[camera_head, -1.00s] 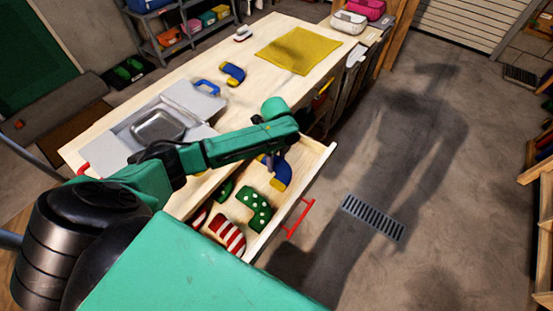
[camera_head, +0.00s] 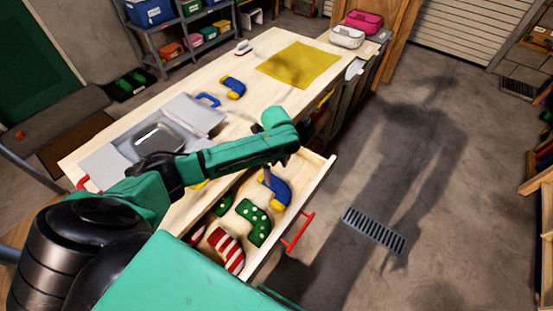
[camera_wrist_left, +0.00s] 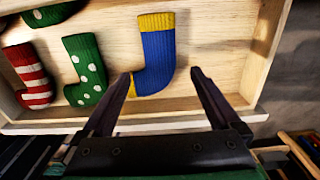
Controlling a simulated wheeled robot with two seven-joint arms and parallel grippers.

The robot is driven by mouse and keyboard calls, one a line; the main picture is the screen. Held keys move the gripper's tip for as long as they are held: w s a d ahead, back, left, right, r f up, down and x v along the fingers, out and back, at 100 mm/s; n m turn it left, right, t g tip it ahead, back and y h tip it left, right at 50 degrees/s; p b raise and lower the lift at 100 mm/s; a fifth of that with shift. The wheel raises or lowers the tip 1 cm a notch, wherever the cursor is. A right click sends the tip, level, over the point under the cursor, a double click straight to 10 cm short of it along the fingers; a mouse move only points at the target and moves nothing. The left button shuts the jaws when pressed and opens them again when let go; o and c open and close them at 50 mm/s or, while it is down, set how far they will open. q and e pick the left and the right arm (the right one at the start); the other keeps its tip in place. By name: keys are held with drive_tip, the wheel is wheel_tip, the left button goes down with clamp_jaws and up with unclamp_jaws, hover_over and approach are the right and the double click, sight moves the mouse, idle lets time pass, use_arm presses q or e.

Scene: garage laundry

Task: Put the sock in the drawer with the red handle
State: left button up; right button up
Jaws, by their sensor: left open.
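The drawer (camera_head: 322,178) with the red handle (camera_head: 298,232) is pulled open. A blue sock with yellow ends (camera_head: 277,190) lies in it, near the far end; it also shows in the left wrist view (camera_wrist_left: 157,60). My left gripper (camera_wrist_left: 160,74) is open just above this sock, its fingers spread to either side of it in the wrist view. Whether they touch it, I cannot tell. Another blue-and-yellow sock (camera_head: 233,87) lies on the worktop. My right gripper is not in view.
The drawer also holds a red-and-white striped sock (camera_head: 226,250), a green dotted sock (camera_head: 254,222) and a green item (camera_head: 222,204). The worktop carries a metal sink (camera_head: 158,142), a yellow cloth (camera_head: 299,65) and an iron-like item (camera_head: 243,47). Open floor lies right of the drawer.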

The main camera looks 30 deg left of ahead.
use_arm(q)
wheel_tip(320, 180, up, 11)
drive_tip(key=shift+f+b, duration=0.2)
drive_tip(key=shift+b, duration=0.2)
idle(0.6)
